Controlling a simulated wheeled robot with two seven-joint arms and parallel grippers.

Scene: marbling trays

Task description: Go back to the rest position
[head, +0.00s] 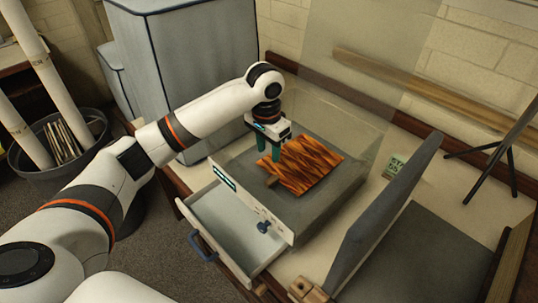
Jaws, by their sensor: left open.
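My left arm reaches in from the left, and my left gripper (268,150) points down with its green fingers apart. It is over the left back part of a grey box-shaped tray unit (318,208) on the table. An orange and dark brown streaked sheet (306,166) lies in the unit, just right of the fingers. I cannot tell whether a fingertip touches the sheet. I see nothing held between the fingers. My right gripper does not show.
A drawer (222,222) with a blue handle stands open at the unit's front left. An upright grey panel (385,215) stands to the right. A large blue-grey cabinet (190,65) is behind my arm. A bin (62,150) with rolls stands far left. A black tripod (497,155) stands right.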

